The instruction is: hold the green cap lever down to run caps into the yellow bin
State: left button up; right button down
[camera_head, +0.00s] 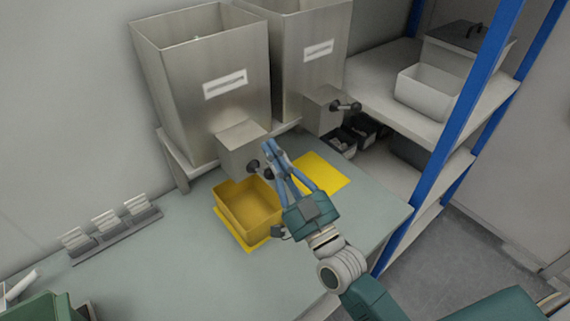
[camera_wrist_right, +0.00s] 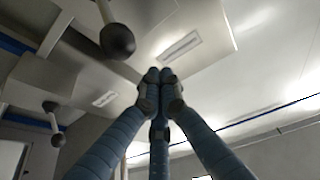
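Two steel hoppers stand at the back, the left one (camera_head: 205,115) and the right one (camera_head: 322,75); their labels are unreadable. Each has a box with a dark lever; no green shows on either. The left hopper's lever (camera_head: 267,173) is partly beside my right gripper's fingers. My right gripper (camera_head: 267,148) has its blue fingers together and empty, in front of the left box. In the right wrist view its fingertips (camera_wrist_right: 158,76) meet, and a dark lever knob (camera_wrist_right: 118,41) is up and left of them, apart. The yellow bin (camera_head: 238,222) sits below the left box. My left gripper is not clearly seen.
A yellow mat (camera_head: 327,177) lies right of my gripper. A grey rack (camera_head: 117,235) with small cards stands at the left. Blue shelf posts (camera_head: 462,105) and shelves with a white bin (camera_head: 425,95) are on the right. The table's front middle is clear.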

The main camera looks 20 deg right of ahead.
jog(key=f, duration=0.1)
jog(key=s+f, duration=0.1)
jog(key=f, duration=0.2)
jog(key=shift+s+a, duration=0.1)
jog(key=shift+s, duration=0.2)
notch_tip(320, 180, down, 8)
jog(key=s+t+b, duration=0.1)
jog(key=t+b, duration=0.1)
jog(key=b, duration=1)
jog(key=shift+s+d+f+m+t+b, duration=0.25)
jog(key=shift+s+d+m+t+b, duration=0.05)
jog(key=shift+t+b, duration=0.1)
jog(key=shift+f, duration=0.2)
